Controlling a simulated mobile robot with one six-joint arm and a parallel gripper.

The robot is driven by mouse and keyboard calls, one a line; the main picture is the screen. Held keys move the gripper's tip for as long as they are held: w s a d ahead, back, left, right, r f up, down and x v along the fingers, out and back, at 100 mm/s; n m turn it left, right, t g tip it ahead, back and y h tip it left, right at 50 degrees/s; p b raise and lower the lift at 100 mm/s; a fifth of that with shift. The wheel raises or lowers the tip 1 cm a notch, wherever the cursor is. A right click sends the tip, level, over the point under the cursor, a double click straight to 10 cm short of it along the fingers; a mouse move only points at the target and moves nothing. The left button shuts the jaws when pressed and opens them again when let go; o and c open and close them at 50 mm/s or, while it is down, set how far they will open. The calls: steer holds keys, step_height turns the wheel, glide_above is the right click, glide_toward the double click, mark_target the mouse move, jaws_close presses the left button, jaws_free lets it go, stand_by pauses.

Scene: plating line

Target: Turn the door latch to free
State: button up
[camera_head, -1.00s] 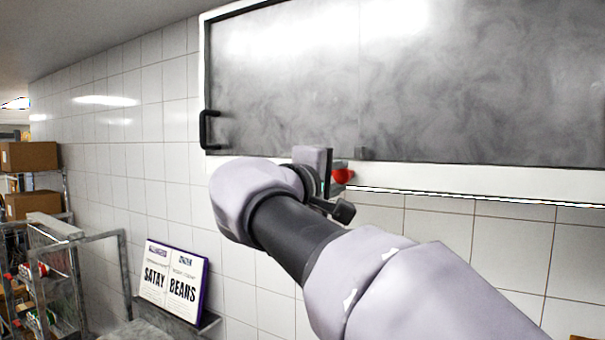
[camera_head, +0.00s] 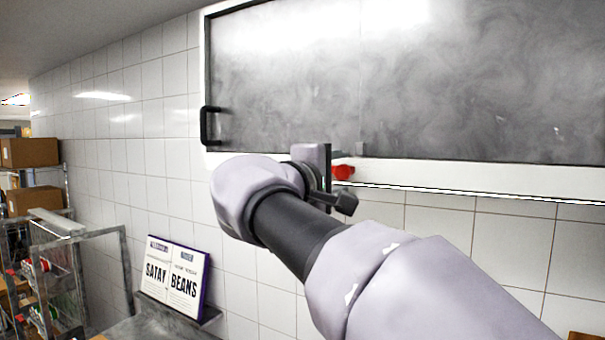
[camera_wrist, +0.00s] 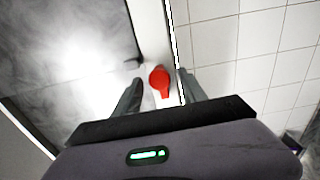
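The red latch (camera_head: 344,172) sits on the white lower frame of the grey smoky door panel (camera_head: 285,70). In the wrist view the red latch (camera_wrist: 160,82) lies between the two dark fingers of my gripper (camera_wrist: 160,76), with a gap visible on each side. The fingers are apart and no grip on the latch shows. In the head view my gripper (camera_head: 336,182) is at the frame's lower edge, partly hiding the latch. A black handle (camera_head: 209,127) is on the panel's left side.
White tiled wall (camera_head: 150,110) surrounds the door. A sign reading SATAY BEANS (camera_head: 172,277) leans on a ledge at lower left. Metal racks with cardboard boxes (camera_head: 30,152) stand at far left. The space just below the door frame is clear apart from my arm.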

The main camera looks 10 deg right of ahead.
steer(key=b+v, duration=0.3)
steer(key=v, duration=1.4)
steer(key=shift+s+a, duration=0.15)
steer(key=shift+s, duration=0.05)
